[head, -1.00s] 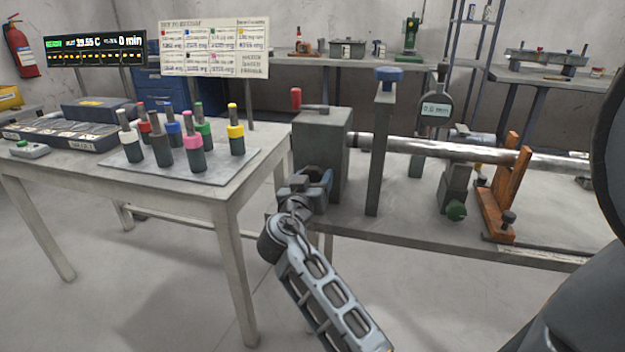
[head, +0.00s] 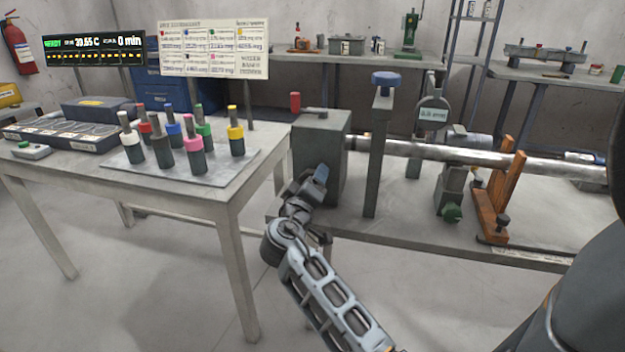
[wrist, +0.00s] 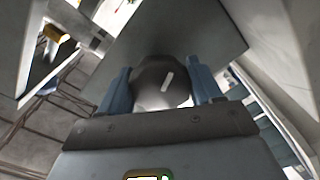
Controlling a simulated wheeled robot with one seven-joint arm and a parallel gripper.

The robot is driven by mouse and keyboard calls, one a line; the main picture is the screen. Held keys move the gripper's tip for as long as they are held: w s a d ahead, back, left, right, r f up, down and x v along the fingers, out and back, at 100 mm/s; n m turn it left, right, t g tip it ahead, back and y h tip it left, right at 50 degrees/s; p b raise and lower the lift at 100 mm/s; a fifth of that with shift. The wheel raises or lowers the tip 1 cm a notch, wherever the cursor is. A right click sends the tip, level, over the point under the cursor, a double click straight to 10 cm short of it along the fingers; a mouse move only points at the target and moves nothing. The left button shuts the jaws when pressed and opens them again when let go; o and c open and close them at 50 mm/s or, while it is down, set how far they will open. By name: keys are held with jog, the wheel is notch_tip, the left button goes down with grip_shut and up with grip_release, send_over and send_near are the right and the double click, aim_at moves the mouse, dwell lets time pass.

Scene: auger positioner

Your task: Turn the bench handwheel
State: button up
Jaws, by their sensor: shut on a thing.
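The bench handwheel (wrist: 152,84) shows in the wrist view as a round dark knob with a pale line on its face, tilted to the right. My gripper (wrist: 162,88) is shut on it, one blue finger on each side. In the head view my gripper (head: 318,180) is against the front of the grey headstock block (head: 320,145), low on its face. There the handwheel is hidden by the gripper. A dial gauge (head: 433,113) stands over the long steel shaft (head: 400,148); its reading is too blurred to read.
The table at left (head: 225,190) holds several colour-capped bottles (head: 193,147) on a plate. An orange wooden support (head: 497,195) is under the shaft.

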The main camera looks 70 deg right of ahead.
jog(key=shift+n, duration=0.3)
jog(key=o, duration=1)
jog(key=shift+a, duration=0.1)
jog(key=a, duration=0.7)
jog(key=shift+s+a, duration=0.3)
